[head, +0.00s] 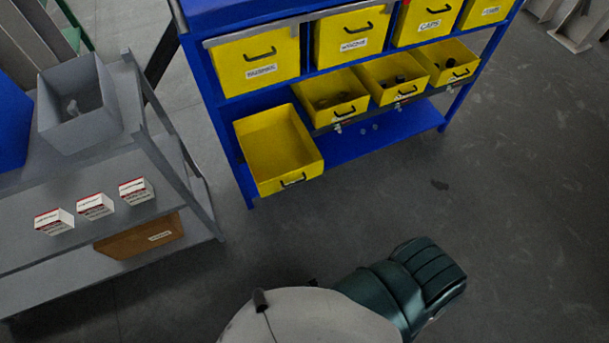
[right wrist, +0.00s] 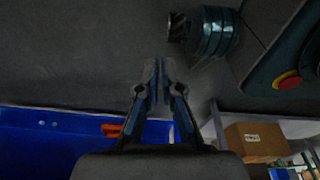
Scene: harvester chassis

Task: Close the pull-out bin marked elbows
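A blue rack (head: 222,110) holds two rows of yellow bins in the head view. In the lower row, the left bin (head: 270,148) is pulled far out, tilted down and looks empty. Three other lower bins, the left-middle one (head: 325,105), the right-middle one (head: 383,90) and the right one (head: 441,72), also stand out and hold small dark parts. I cannot read an "elbows" label on any bin. My right gripper (right wrist: 159,85) shows in the right wrist view, its fingers together and empty, away from any yellow bin. My left gripper is not in view.
A grey shelf unit (head: 30,215) with a grey bin (head: 78,115), small white-red boxes (head: 95,206) and a brown box (head: 140,235) stands at left. The right wrist view shows a blue surface (right wrist: 50,145) and a cardboard box (right wrist: 255,140).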

